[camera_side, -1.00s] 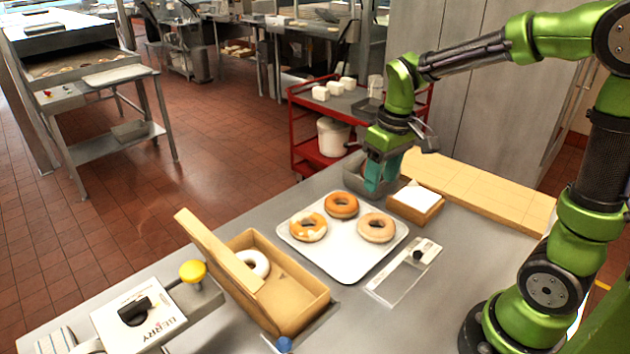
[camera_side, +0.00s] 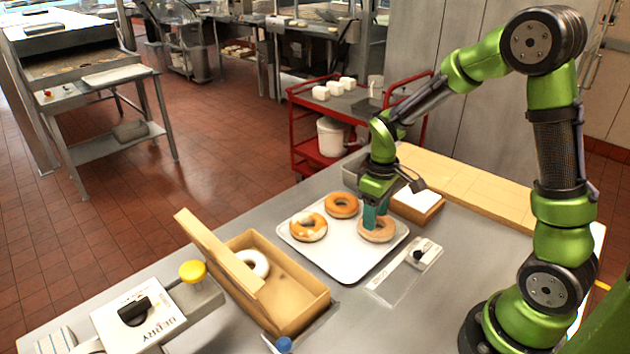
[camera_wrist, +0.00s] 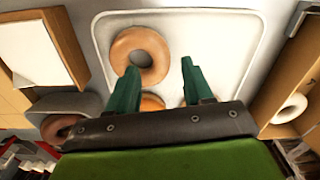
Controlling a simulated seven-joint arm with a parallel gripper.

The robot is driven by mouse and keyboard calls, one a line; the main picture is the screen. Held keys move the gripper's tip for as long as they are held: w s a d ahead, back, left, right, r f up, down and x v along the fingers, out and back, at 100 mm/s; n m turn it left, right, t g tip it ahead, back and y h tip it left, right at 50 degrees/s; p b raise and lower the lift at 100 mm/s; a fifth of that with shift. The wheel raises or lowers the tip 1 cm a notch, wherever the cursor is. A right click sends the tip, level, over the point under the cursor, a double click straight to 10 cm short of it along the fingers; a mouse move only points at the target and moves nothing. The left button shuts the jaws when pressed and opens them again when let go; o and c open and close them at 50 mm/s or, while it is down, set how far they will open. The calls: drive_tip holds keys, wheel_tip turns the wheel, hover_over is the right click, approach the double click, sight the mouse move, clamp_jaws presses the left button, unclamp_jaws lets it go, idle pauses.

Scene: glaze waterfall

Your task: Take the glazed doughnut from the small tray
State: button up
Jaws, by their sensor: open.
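A pale-glazed doughnut (camera_side: 380,238) lies at the right of a white tray (camera_side: 345,268). A brown doughnut (camera_side: 342,204) lies behind it, and an orange doughnut with white patches (camera_side: 308,228) lies at the left. My gripper (camera_side: 374,225) is open, fingers down at the pale-glazed doughnut. In the wrist view, the fingertips (camera_wrist: 160,68) lie either side of that doughnut's ring (camera_wrist: 122,50), one near its hole, the other over bare tray. I cannot tell whether they touch it. A grey metal container (camera_side: 350,172) stands behind; the wrist view shows a brown doughnut (camera_wrist: 56,130) there.
An open cardboard box (camera_side: 305,305) with a white doughnut (camera_side: 255,263) stands left of the tray. A wooden holder of white paper (camera_side: 416,202) stands right of the container. A clear plate with a black knob (camera_side: 420,252) lies at the tray's right. Bare counter lies at the front right.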

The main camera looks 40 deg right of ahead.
drive_tip(key=f, duration=0.5)
drive_tip(key=shift+w+f, duration=0.15)
drive_tip(key=shift+w, duration=0.05)
drive_tip(key=c, duration=0.8)
